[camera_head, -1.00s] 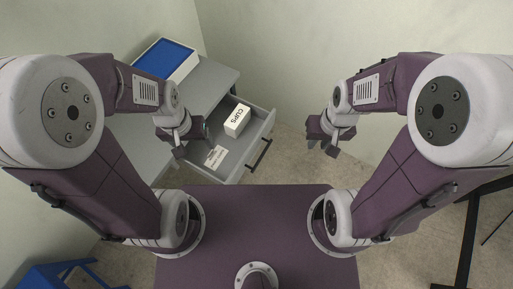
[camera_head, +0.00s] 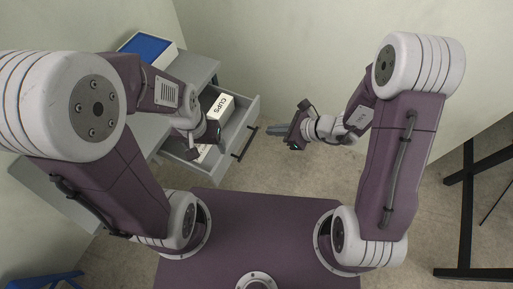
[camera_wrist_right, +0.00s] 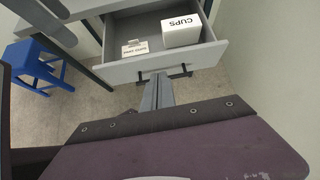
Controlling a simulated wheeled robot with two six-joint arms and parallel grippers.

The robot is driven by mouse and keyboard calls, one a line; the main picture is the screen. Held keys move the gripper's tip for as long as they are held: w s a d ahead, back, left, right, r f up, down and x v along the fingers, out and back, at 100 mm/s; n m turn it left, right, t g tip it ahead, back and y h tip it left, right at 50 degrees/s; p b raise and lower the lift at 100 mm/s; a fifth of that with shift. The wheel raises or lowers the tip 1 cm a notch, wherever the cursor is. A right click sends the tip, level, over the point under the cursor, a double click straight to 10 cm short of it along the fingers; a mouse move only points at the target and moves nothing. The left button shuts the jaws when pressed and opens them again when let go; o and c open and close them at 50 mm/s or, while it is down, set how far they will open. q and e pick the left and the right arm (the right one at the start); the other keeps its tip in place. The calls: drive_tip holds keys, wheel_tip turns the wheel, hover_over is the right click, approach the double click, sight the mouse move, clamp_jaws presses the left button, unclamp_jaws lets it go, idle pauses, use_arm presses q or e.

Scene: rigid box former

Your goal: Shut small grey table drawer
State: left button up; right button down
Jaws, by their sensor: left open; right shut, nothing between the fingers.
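The grey table drawer (camera_head: 233,149) is pulled out from the grey table, with a dark bar handle (camera_head: 245,143) on its front. It also shows open in the right wrist view (camera_wrist_right: 120,71). A white box marked CUPS (camera_head: 217,104) and a white label card (camera_wrist_right: 134,48) lie inside it. My left gripper (camera_head: 207,150) is open and hangs over the drawer's near side, hiding part of the card. My right gripper (camera_head: 272,131) is shut and empty, to the right of the drawer front. In the right wrist view its fingers (camera_wrist_right: 158,92) point at the handle; contact cannot be told.
A white tray with a blue inside (camera_head: 148,48) stands on the table's far end. A blue stool (camera_wrist_right: 38,65) stands on the floor to the left. A black metal frame (camera_head: 468,215) stands at the far right. The floor right of the drawer is clear.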

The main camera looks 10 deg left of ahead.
wheel_tip(320, 180, down, 4)
drive_tip(key=s, duration=0.1)
drive_tip(key=b, duration=0.2)
approach(236, 137)
drive_tip(key=shift+g, duration=0.4)
drive_tip(key=x, duration=0.5)
drive_tip(key=shift+w+d+f, duration=0.2)
drive_tip(key=shift+w+f, duration=0.05)
drive_tip(key=shift+f, duration=0.2)
use_arm(q)
drive_tip(key=shift+a+f, duration=0.1)
drive_tip(key=shift+f, duration=1.2)
use_arm(e)
drive_tip(key=shift+w+a, duration=0.2)
drive_tip(key=shift+a, duration=0.3)
drive_tip(key=shift+a, duration=0.1)
